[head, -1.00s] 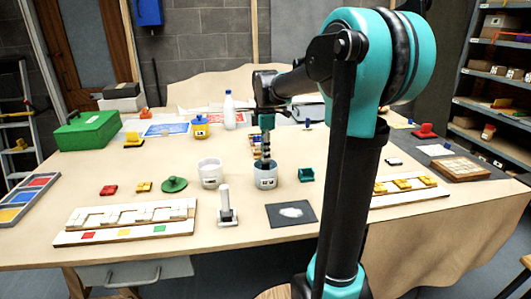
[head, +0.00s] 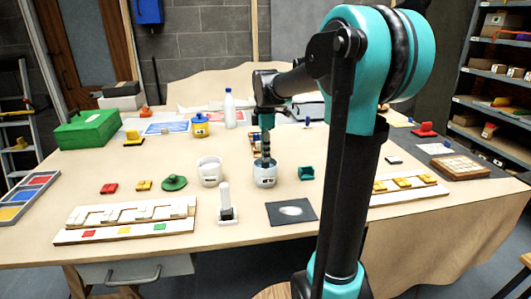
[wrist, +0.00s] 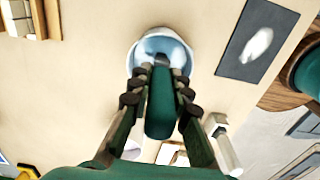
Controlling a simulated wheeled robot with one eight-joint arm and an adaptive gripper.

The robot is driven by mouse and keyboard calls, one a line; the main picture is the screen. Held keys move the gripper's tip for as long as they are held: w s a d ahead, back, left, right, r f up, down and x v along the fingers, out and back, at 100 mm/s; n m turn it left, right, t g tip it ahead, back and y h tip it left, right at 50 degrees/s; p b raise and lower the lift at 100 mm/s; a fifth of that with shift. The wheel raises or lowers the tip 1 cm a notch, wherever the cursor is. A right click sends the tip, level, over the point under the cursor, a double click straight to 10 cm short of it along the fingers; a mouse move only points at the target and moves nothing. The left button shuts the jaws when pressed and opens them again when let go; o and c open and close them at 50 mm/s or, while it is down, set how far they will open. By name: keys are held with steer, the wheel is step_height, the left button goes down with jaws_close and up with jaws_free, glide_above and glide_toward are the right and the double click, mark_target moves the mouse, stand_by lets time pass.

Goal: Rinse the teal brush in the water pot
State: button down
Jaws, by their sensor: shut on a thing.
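My gripper (head: 265,147) points down over the right-hand white pot (head: 264,175), which bears a small label and is the water pot by its look. In the wrist view my gripper (wrist: 160,76) is shut on the teal brush (wrist: 160,108), a dark green-teal handle between the dark-padded fingers. The water pot (wrist: 138,50) shows a light blue inside there, with the brush's lower end over or inside it. The brush tip is largely hidden, so I cannot tell how deep it reaches.
A second white pot (head: 210,172) stands close on the left. A white upright post (head: 225,203) and a dark mat with a pale patch (head: 291,212) are in front. A teal holder (head: 306,173) is to the right. A white panel (head: 125,218) lies front left.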

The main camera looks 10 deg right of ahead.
stand_by(0.4)
steer(key=shift+r, duration=3.5)
